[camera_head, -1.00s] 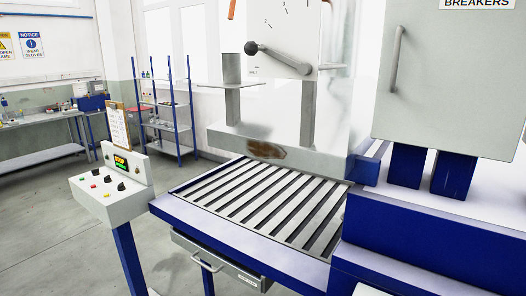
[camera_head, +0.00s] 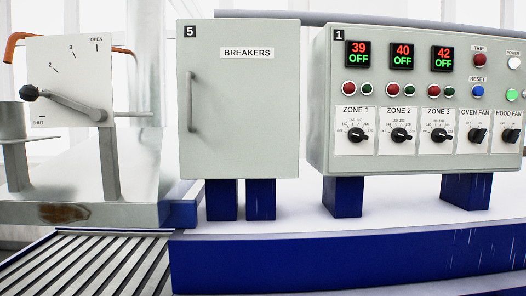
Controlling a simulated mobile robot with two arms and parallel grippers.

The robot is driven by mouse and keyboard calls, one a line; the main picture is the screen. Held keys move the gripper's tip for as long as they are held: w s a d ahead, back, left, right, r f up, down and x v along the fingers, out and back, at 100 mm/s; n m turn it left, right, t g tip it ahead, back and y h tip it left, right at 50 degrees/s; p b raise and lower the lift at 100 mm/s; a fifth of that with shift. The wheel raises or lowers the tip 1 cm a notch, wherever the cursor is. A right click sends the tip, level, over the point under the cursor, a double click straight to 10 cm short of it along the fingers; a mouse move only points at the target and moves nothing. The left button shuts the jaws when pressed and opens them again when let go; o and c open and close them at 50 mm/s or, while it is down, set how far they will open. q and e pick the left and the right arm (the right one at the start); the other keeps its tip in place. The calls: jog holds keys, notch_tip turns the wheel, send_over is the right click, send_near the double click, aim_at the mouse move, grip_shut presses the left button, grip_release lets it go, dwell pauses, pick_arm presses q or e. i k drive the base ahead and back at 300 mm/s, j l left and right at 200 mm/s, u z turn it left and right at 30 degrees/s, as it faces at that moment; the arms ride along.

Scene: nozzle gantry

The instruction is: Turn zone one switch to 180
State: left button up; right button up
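The zone one switch (camera_head: 357,135) is a black rotary knob on a white plate labelled ZONE 1, at the left of the control panel (camera_head: 340,171) marked 1. Small numbers ring the knob; I cannot read clearly which one it points at. Above it the zone one display (camera_head: 358,54) reads 39 in red and OFF in green. A red and a green button sit between the display and the knob. Neither of my grippers is in view.
Matching ZONE 2 (camera_head: 401,135) and ZONE 3 (camera_head: 439,135) knobs and fan switches sit to the right. A closed breakers cabinet (camera_head: 240,110) marked 5 stands left of the panel. A lever (camera_head: 68,103) on a dial plate and a slatted conveyor (camera_head: 95,268) are farther left.

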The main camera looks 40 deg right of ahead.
aim_at(356, 135)
jog(key=z, duration=2.1)
jog(key=i+j+z, duration=0.1)
jog(key=j, duration=0.4)
jog(key=i+j+z, duration=0.1)
jog(key=j, duration=0.4)
jog(key=j+z, duration=0.1)
jog(key=j, duration=0.4)
